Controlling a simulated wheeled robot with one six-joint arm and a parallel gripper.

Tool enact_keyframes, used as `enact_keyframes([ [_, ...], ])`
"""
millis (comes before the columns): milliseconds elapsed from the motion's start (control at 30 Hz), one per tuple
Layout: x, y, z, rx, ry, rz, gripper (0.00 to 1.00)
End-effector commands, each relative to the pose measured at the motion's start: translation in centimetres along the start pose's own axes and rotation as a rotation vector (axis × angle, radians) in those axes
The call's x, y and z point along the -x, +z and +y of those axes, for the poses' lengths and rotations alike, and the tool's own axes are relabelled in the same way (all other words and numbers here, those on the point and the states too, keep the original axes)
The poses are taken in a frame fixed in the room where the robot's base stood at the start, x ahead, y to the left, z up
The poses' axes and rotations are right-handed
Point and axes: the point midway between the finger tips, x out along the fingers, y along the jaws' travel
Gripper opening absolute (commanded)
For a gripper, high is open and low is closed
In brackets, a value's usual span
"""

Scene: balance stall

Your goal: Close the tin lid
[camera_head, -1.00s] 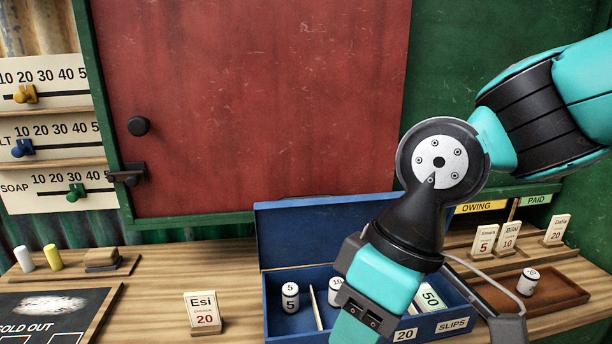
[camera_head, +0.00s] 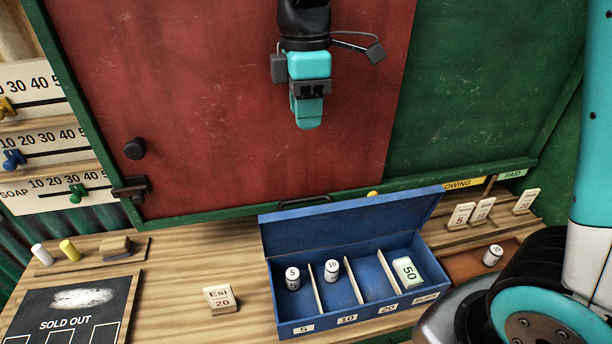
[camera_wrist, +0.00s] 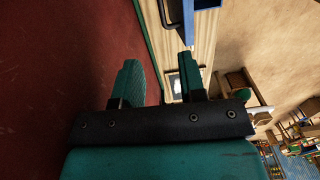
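The blue tin (camera_head: 300,326) stands on the wooden counter below the red panel. Its lid (camera_head: 345,226) is open and stands up at the back edge. Inside, a white 5 token (camera_head: 292,279), a white 10 token (camera_head: 332,272) and a white-green 50 block (camera_head: 407,272) sit in separate compartments; the third compartment looks empty. My gripper (camera_head: 308,122) points down in front of the red panel, well above the lid and apart from it. In the wrist view its two fingers (camera_wrist: 159,82) are apart with nothing between them. A blue piece shows at that view's top edge.
An Esi 20 card (camera_head: 220,299) stands left of the tin. A brown tray (camera_head: 462,266) with a token and a rack of cards (camera_head: 462,216) are at the right. A SOLD OUT board (camera_head: 65,322) lies at the left. Open space lies above the tin.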

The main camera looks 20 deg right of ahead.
Motion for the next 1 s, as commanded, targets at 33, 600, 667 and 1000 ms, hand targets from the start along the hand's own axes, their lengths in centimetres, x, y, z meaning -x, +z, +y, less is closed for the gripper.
enact_keyframes([
  [33,-0.5,0.0,0.0,0.002,-0.004,-0.003,0.38],
  [600,-12.6,-0.1,-0.2,0.003,-0.006,-0.003,0.38],
  [667,-13.7,-0.1,-0.2,0.003,-0.005,-0.003,0.38],
  [1000,-17.0,-0.1,-0.1,0.003,0.0,0.0,0.38],
])
